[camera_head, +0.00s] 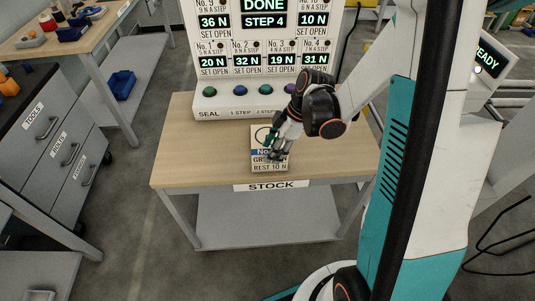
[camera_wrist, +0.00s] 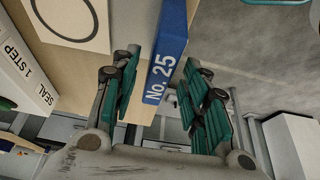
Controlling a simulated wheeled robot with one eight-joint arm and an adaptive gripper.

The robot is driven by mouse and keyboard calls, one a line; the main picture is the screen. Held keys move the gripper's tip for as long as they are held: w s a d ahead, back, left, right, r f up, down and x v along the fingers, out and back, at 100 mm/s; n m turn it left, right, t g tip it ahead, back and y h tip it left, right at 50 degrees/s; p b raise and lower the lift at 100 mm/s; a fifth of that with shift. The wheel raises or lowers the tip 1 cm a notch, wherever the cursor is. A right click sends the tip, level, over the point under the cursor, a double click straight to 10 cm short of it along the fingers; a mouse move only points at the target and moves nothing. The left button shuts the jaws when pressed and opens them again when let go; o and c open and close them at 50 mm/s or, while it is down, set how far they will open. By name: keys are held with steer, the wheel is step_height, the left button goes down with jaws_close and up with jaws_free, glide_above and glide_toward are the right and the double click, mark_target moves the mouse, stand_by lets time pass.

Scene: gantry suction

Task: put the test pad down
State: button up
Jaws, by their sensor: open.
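On the wooden table of the STOCK bench lies a pale card (camera_head: 268,167) with a circle and the words REST 10 N. A blue block or band (camera_head: 261,153) marked No. 25 shows across it, partly behind my gripper (camera_head: 277,152). In the wrist view the blue piece (camera_wrist: 168,50) marked No. 25 lies between the green fingers of my gripper (camera_wrist: 160,75). The fingers are spread, with a visible gap on the right side; contact on the left is unclear. A white panel with a circle (camera_wrist: 75,20) is at the upper left.
The table top (camera_head: 205,150) is clear left of the card. A white test panel (camera_head: 230,102) with several coloured buttons stands behind, its screen reading DONE, STEP 4. A drawer cabinet (camera_head: 50,135) is at the left. A READY display (camera_head: 488,57) is at the right.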

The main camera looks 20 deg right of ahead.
steer(key=p+v, duration=0.1)
steer(key=v, duration=0.4)
steer(key=shift+d+r, duration=0.1)
steer(key=shift+r, duration=0.15)
